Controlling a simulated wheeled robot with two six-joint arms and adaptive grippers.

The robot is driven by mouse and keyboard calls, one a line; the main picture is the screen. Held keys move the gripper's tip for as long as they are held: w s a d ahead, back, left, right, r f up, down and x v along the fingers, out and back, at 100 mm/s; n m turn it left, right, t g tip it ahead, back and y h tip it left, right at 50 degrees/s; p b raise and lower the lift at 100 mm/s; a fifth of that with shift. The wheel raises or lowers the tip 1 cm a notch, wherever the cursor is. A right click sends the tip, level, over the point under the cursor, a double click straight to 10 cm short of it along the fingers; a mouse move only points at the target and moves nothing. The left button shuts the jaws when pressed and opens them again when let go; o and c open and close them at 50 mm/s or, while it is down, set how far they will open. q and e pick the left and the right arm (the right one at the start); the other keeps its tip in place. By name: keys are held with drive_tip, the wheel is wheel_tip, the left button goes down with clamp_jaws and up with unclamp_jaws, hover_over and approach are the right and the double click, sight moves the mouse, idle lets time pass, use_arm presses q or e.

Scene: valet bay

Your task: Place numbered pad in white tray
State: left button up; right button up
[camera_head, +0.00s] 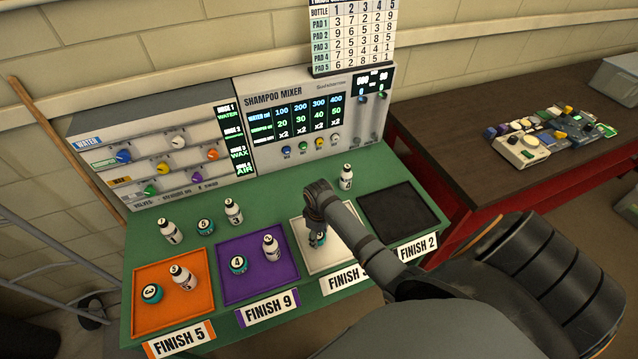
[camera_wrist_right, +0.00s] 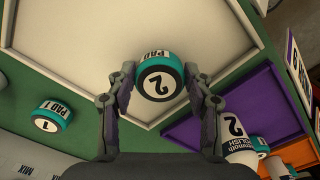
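My right gripper (camera_head: 318,238) is over the white tray (camera_head: 293,230), the third tray from the left. In the right wrist view its fingers (camera_wrist_right: 158,80) are closed on both sides of a teal and white pad marked 2 (camera_wrist_right: 160,86). In that view the pad is over the pale tray floor (camera_wrist_right: 75,30); whether it touches the floor I cannot tell. In the head view the arm hides part of the tray and its label. Another pad, marked 1 (camera_wrist_right: 46,122), sits on the green surface outside the tray. My left gripper is not in view.
The orange tray (camera_head: 140,312) and purple tray (camera_head: 227,292) each hold a pad and a bottle. The black tray (camera_head: 400,212) at right is empty. Bottles and a pad (camera_head: 204,226) stand behind the left trays; another bottle (camera_head: 346,177) stands near the mixer panel (camera_head: 300,110).

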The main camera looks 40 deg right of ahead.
drive_tip(key=o, duration=0.4)
drive_tip(key=shift+w, duration=0.1)
drive_tip(key=shift+r, duration=0.2)
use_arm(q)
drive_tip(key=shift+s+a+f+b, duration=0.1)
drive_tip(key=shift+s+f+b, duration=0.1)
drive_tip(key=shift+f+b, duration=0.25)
use_arm(e)
wheel_tip(320, 180, up, 12)
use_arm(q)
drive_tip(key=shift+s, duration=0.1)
